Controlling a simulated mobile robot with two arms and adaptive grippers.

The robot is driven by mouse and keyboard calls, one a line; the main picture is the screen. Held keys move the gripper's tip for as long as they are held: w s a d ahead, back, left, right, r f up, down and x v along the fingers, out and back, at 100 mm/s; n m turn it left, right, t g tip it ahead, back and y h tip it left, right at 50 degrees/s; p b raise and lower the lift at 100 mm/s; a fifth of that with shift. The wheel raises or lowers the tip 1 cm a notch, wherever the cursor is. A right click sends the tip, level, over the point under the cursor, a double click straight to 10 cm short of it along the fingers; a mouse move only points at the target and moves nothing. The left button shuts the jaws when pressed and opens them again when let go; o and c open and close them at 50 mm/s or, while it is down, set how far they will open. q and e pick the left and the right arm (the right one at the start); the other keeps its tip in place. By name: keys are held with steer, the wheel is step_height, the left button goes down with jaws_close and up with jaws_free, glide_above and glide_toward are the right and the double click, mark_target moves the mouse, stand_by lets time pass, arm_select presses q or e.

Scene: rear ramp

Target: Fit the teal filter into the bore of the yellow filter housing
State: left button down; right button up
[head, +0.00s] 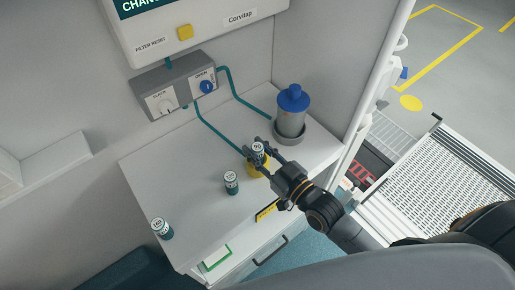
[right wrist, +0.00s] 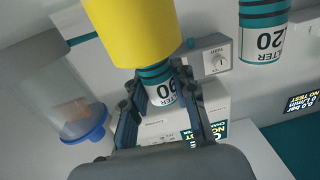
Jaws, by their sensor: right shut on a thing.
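My right gripper (head: 257,146) is shut on a small teal and white filter (head: 259,152) with a number label. The filter is at the yellow filter housing (head: 257,169), which stands on the white counter. In the right wrist view, which is turned over, my fingers (right wrist: 160,100) flank the white label of the filter (right wrist: 163,93). Its teal ribbed end meets the rim of the yellow housing (right wrist: 140,30). I cannot tell how far it is inside the bore. My left gripper is out of view.
Two similar filters, a middle one (head: 231,183) and a left one (head: 162,229), stand on the counter (head: 195,205). A blue-capped canister (head: 291,112) stands behind right. A grey valve panel (head: 178,88) with teal hoses is on the wall. The counter's left part has free room.

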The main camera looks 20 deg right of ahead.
steer(key=shift+f+b, duration=0.45)
steer(key=shift+f, duration=0.35)
steer(key=o, duration=1.1)
steer(key=v, duration=1.2)
steer(key=shift+s, duration=0.1)
